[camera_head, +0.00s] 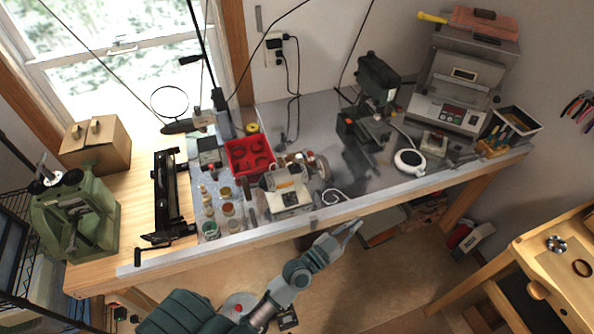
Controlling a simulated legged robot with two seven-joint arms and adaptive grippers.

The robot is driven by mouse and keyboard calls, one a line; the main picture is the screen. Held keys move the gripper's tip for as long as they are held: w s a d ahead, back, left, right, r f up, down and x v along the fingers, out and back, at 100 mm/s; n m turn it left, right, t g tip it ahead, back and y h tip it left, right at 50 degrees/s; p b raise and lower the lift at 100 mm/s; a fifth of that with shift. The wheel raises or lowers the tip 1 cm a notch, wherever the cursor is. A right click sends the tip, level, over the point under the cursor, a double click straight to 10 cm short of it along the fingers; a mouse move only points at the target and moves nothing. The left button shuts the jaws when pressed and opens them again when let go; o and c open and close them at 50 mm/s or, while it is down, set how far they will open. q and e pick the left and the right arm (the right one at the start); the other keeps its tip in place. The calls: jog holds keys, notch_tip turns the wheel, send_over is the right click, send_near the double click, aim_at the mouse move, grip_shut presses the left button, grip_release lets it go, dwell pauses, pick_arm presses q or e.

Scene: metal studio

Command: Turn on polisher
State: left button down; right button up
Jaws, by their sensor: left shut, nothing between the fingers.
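The likely polisher (288,196) is a small cream-coloured machine near the front edge of the workbench, with rounded metal parts at its sides. Its switch is too small to make out. My left gripper (352,227) is in front of the bench edge, to the lower right of the polisher and apart from it. Its fingers are closed together and hold nothing. My right gripper is not in view.
The workbench (240,238) has a pale front edge. A red tray (250,157) and several small jars (228,209) stand left of the polisher. A drill press (377,80) and a white round device (409,162) are to the right. Floor shows below the bench.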

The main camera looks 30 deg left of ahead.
pick_arm(q)
jog(key=w+a+r+n+t+y, duration=0.3)
jog(key=a+r+n+t+y, duration=0.1)
jog(key=a+r+n+y, duration=0.15)
jog(key=w+a+f+n+g+y, duration=0.1)
jog(key=a+f+n+g+y, duration=0.1)
jog(key=a+n+g+y, duration=0.3)
jog(key=a+f+n+g+y, duration=0.3)
jog(key=a+y, duration=0.4)
jog(key=y, duration=0.5)
jog(key=n+g, duration=0.1)
jog(key=n, duration=0.1)
jog(key=shift+w+f+n+g, duration=0.3)
jog(key=shift+w+n+g, duration=0.05)
jog(key=shift+g, duration=0.05)
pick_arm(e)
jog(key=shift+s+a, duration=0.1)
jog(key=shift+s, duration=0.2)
pick_arm(q)
jog(key=shift+a+y, duration=0.15)
jog(key=shift+y, duration=0.1)
